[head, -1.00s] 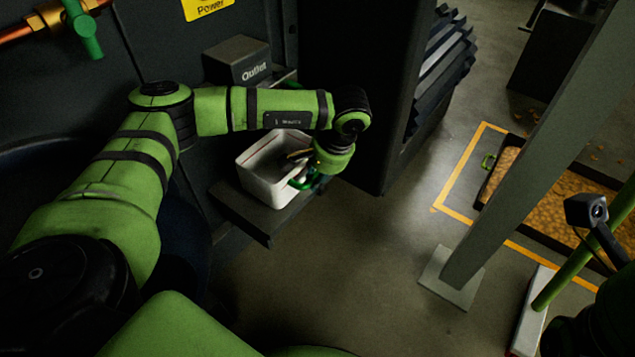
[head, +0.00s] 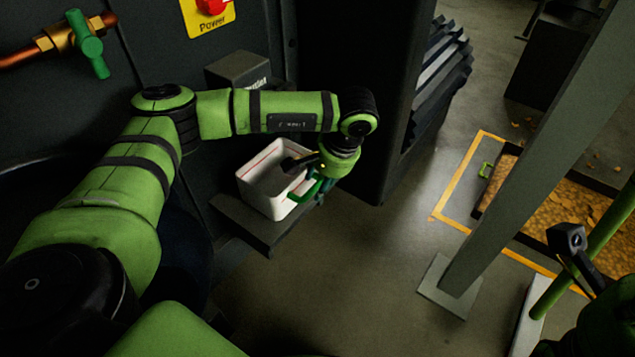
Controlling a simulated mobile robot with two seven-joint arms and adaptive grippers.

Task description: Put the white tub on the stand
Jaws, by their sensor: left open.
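The white tub (head: 264,203) is upright on the dark stand (head: 234,220), a ledge under the outlet on the machine wall. It looks open-topped and seems to rest on the ledge; the contact at its base is hard to see. My left gripper (head: 304,178) is at the tub's right rim, with a dark finger over the opening and a green part outside the right wall. It is open. The gripper hides part of the tub's right side.
The outlet box (head: 238,70) juts from the wall above the tub. A dark machine cabinet (head: 350,60) stands just right of the gripper. A grey post (head: 530,150) rises farther right, near a tray of brown material (head: 565,205). The floor between is clear.

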